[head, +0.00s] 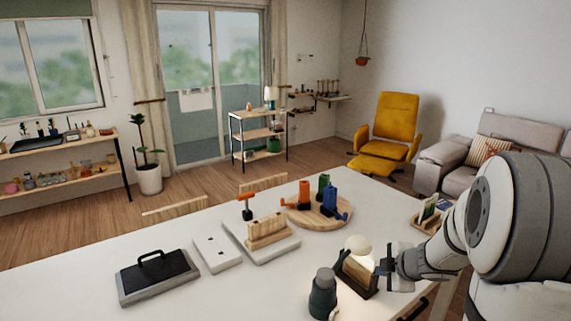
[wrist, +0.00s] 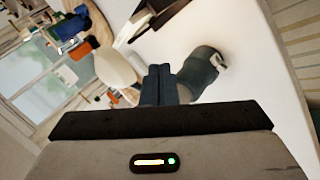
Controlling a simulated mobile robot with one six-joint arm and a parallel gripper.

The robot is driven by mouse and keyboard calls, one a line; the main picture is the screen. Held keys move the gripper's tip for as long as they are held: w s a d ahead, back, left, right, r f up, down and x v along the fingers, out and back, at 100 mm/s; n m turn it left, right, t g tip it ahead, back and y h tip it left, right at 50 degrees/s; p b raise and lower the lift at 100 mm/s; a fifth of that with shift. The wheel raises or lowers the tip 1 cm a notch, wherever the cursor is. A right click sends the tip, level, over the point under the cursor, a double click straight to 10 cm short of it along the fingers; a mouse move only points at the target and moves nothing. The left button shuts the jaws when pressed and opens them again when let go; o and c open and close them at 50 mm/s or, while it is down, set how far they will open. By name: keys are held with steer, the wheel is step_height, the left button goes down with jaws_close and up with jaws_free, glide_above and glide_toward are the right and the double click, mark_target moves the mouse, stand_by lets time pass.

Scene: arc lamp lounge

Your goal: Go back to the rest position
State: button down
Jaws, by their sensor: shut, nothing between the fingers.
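My gripper (head: 385,266) is shut and empty at the right of the white table (head: 95,270), above its surface. It is beside a dark holder with wooden pieces (head: 357,276) and a cream rounded object (head: 358,245). In the wrist view my shut fingers (wrist: 158,72) point over the table. A dark grey rounded device (head: 323,295) stands left of the gripper at the front of the table. It also appears right of the fingers in the wrist view (wrist: 200,68).
A round wooden board (head: 318,222) carries orange, green and blue items. A white tray (head: 262,252) holds a wooden rack. A white panel (head: 216,254) and a black-handled grey block (head: 158,278) lie left. A small wooden tray (head: 424,224) is near my arm. The front left table is clear.

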steer(key=s+r+m+h+b, duration=0.2)
steer(key=s+r+m+h, duration=0.6)
steer(key=m, duration=0.3)
steer(key=s+a+f+m+g+y, duration=0.1)
steer(key=s+a+m+g+y, duration=0.1)
steer(key=s+a, duration=0.3)
steer(key=s+a+f+m+g+y, duration=0.1)
steer(key=s+a, duration=0.5)
steer(key=s, duration=0.6)
steer(key=m+g+y, duration=0.1)
steer(key=m+y, duration=0.1)
steer(key=m, duration=0.1)
steer(key=shift+a+g+b, duration=0.15)
steer(key=shift+g+b, duration=0.25)
steer(key=shift+s, duration=0.1)
